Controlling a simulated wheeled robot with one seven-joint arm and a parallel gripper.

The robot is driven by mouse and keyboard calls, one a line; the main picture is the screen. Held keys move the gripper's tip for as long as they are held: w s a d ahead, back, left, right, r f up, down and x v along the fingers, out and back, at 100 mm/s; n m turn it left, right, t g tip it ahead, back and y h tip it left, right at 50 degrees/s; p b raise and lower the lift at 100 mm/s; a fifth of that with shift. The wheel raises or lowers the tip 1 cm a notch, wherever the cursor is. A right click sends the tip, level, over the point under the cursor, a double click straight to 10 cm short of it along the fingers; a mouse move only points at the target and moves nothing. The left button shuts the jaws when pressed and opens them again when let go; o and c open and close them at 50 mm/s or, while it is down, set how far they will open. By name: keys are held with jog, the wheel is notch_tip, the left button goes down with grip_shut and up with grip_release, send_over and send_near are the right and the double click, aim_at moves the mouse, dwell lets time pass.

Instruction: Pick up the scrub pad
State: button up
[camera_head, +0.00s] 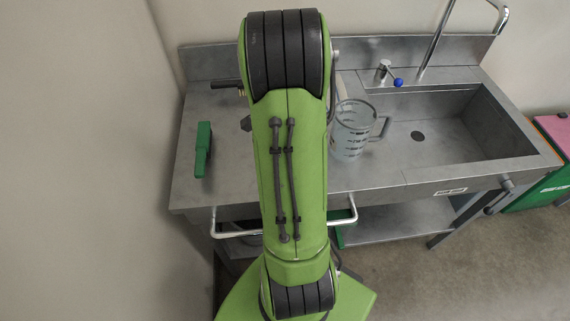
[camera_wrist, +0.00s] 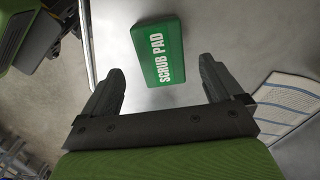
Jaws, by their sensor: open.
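The scrub pad (camera_wrist: 163,52) is a green block with white "SCRUB PAD" lettering, lying on the grey metal counter in the wrist view. My gripper (camera_wrist: 157,85) is open and empty. Its two dark fingers are spread apart, and the pad lies beyond them in the picture, roughly centred on the gap. No finger visibly touches it. In the head view I cannot make out the lettered pad or my gripper; my green arm covers the middle of the counter.
A clear measuring jug (camera_head: 352,131) stands right of my arm, beside the sink (camera_head: 438,139). A green object (camera_head: 203,149) lies at the counter's left. A striped cloth or sheet (camera_wrist: 286,104) lies right of my gripper. A metal rail (camera_head: 235,234) runs along the counter front.

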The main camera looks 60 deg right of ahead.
notch_tip(320, 180, down, 5)
jog(key=shift+w+d+f+b, duration=0.1)
jog(key=shift+f+b, duration=0.05)
jog(key=shift+b, duration=0.55)
jog(key=c, duration=1.1)
notch_tip(320, 180, up, 10)
jog(key=p, duration=0.2)
jog(key=shift+p, duration=0.4)
jog(key=shift+c, duration=0.2)
